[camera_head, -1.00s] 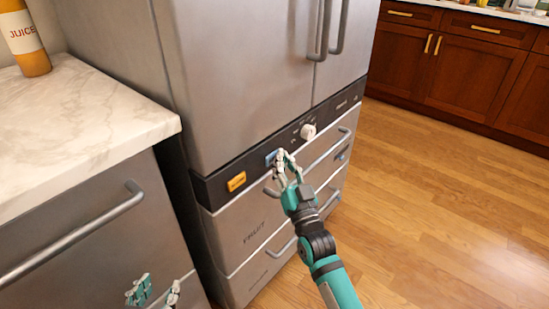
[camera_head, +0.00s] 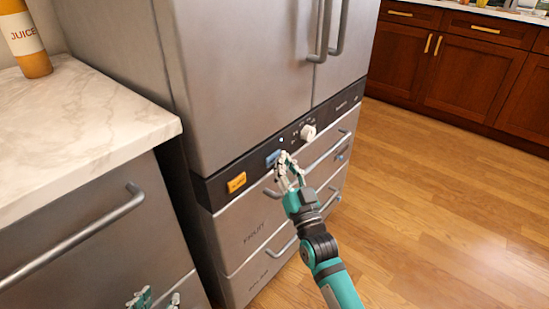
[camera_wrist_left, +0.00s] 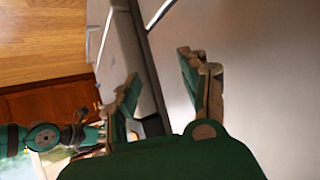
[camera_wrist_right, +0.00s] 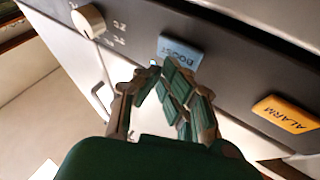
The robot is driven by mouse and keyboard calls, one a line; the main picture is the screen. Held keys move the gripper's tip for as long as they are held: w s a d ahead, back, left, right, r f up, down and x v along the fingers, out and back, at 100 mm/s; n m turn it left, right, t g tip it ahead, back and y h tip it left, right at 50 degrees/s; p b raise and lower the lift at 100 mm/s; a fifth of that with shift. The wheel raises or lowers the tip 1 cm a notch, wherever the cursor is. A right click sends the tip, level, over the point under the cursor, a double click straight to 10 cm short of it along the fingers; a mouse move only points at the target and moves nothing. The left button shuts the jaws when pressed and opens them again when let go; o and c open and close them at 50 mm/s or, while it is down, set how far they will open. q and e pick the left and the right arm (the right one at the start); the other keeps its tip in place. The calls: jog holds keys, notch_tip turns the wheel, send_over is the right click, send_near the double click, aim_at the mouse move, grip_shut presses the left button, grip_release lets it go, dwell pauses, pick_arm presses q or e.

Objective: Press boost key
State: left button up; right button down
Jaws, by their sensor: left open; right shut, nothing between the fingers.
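The blue boost key (camera_head: 272,157) sits on the dark control strip of the steel fridge. In the right wrist view the key (camera_wrist_right: 180,51) reads BOOST and lies just beyond my fingertips. A small bluish-white light (camera_head: 281,140) glows on the strip near it. My right gripper (camera_head: 285,157) is shut and empty, just in front of the key, with a small gap seeming to separate them. My left gripper (camera_head: 156,301) is low at the picture's bottom edge, open and empty; its spread fingers show in the left wrist view (camera_wrist_left: 166,75).
An orange alarm key (camera_head: 236,182) is left of the boost key and a white knob (camera_head: 308,131) is right of it. Drawer handles (camera_head: 325,152) stick out below the strip. A marble counter (camera_head: 85,130) with a juice bottle (camera_head: 25,42) stands at left. The floor at right is clear.

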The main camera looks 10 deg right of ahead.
pick_arm(q)
jog(key=shift+s+a+f+g, duration=0.35)
jog(key=shift+s+f+g, duration=0.25)
jog(key=shift+f, duration=0.05)
pick_arm(e)
jog(key=shift+s+d, duration=0.2)
jog(key=shift+s, duration=0.05)
pick_arm(q)
jog(key=s+a+f+g+y+p, duration=0.1)
jog(key=s+a+f+g+p, duration=0.1)
jog(key=s+g, duration=0.4)
jog(key=s+a+f, duration=0.1)
jog(key=s+f, duration=0.1)
jog(key=s, duration=0.2)
jog(key=shift+f+y+p, duration=0.3)
jog(key=shift+f+y, duration=0.1)
pick_arm(e)
jog(key=s+d, duration=0.1)
jog(key=s, duration=0.1)
jog(key=s+d, duration=0.2)
pick_arm(q)
jog(key=shift+a, duration=0.1)
